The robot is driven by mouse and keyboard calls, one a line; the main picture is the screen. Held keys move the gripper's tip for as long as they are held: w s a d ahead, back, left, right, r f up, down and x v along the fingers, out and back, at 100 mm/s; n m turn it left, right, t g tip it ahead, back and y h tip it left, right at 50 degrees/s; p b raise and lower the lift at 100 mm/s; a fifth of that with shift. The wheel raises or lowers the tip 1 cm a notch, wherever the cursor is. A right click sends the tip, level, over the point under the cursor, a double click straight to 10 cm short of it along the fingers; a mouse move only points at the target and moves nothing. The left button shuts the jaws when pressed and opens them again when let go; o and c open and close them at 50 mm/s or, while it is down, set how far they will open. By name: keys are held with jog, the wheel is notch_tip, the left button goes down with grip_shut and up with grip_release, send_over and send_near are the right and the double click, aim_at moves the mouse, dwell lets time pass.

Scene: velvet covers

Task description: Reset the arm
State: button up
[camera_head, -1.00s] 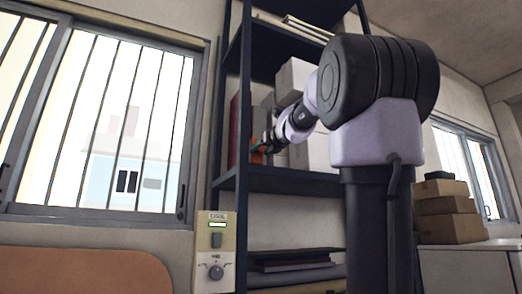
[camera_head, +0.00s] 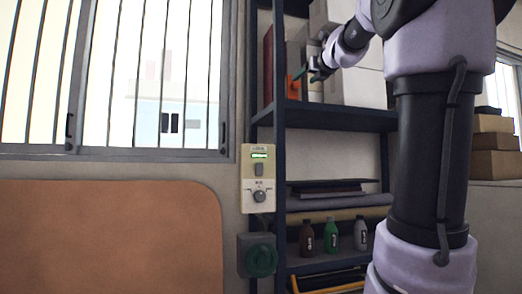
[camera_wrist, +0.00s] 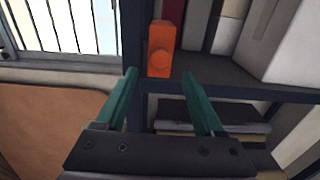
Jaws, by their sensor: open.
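My gripper (camera_wrist: 158,95) is open, its two green fingers apart with nothing between them in the wrist view. In the head view my gripper (camera_head: 300,76) is small and sits at the front of the upper shelf, by an orange object. The orange object (camera_wrist: 161,50) stands on the shelf just beyond the fingertips in the wrist view. In the head view it is partly hidden behind my gripper. My arm reaches in from the right, across the shelf unit.
The dark shelf unit (camera_head: 340,118) holds white boxes and books above, and several bottles (camera_head: 333,237) below. A control panel (camera_head: 259,180) is on the wall left of it. A barred window (camera_head: 150,80) and a brown board (camera_head: 110,240) are further left. Cardboard boxes (camera_head: 493,150) stand right.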

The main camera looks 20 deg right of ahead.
jog(key=s+a+f+n+g+y, duration=0.1)
jog(key=s+a+f+n+g, duration=0.15)
jog(key=a+f+n, duration=0.35)
jog(key=s+a+f+n+g+y, duration=0.1)
jog(key=s+a+f+n, duration=0.15)
jog(key=f+n, duration=0.4)
jog(key=s+a+f+n+g+y, duration=0.1)
jog(key=s+a+f+n+g, duration=0.2)
jog(key=f, duration=0.5)
jog(key=s+a+f+n+g, duration=0.1)
jog(key=s+f+n+g, duration=0.1)
jog(key=s+f+n, duration=0.4)
jog(key=s+a+f+n+g+h, duration=0.1)
jog(key=s+a+f+n+g, duration=0.1)
jog(key=s+f+n, duration=0.5)
notch_tip(320, 180, down, 8)
jog(key=n, duration=0.3)
jog(key=shift+s+a+r, duration=0.15)
jog(key=shift+a, duration=0.05)
